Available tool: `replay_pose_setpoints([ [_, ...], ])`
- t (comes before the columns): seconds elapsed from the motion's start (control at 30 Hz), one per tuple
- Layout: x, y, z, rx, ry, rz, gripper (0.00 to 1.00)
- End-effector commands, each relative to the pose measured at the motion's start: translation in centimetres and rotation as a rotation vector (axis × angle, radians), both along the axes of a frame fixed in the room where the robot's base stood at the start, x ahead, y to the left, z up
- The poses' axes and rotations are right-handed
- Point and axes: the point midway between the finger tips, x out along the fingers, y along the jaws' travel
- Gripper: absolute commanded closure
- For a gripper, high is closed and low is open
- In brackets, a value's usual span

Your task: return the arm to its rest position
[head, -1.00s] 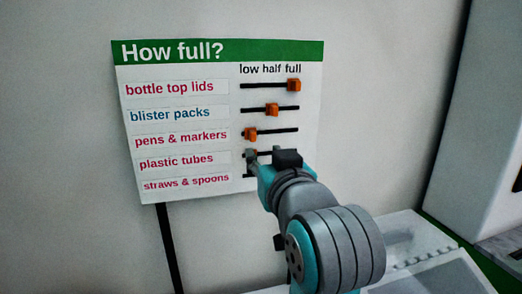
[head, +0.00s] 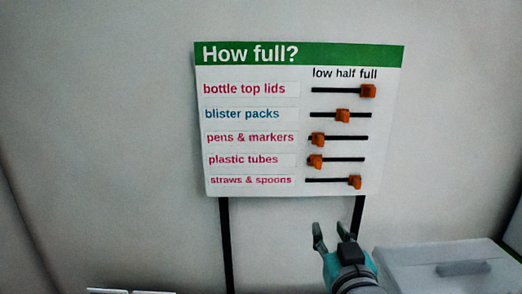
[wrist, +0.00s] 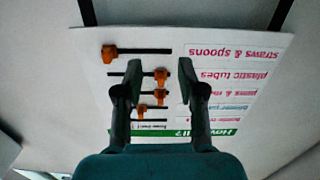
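My gripper (head: 333,233) is below the lower right of the "How full?" board (head: 300,190) in the head view, apart from it. Its two fingers are spread and nothing shows between them. In the wrist view my gripper (wrist: 158,80) is also open, with the board (wrist: 85,45) upside down beyond the fingers. The board's orange sliders show: bottle top lids (head: 368,91) at full, blister packs (head: 342,115) at half, pens & markers (head: 318,139) at low, plastic tubes (head: 316,161) at low, straws & spoons (head: 355,182) near full.
The board stands on two black posts (head: 226,245) before a pale wall (head: 100,120). A light grey box (head: 445,268) stands at the lower right, close to my arm. White edges (head: 130,291) show at the bottom left. Space left of the board is clear.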

Motion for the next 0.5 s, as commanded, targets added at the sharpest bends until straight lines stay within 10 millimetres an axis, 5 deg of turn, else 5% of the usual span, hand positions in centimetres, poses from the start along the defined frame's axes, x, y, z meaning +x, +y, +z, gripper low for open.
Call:
replay_pose_setpoints([
  [0.1,-0.9,-0.4,-4.3,-0.01,0.023,0.002,0.6],
  [0.5,-6.5,-1.6,-15.9,-0.025,0.071,0.017,0.6],
])
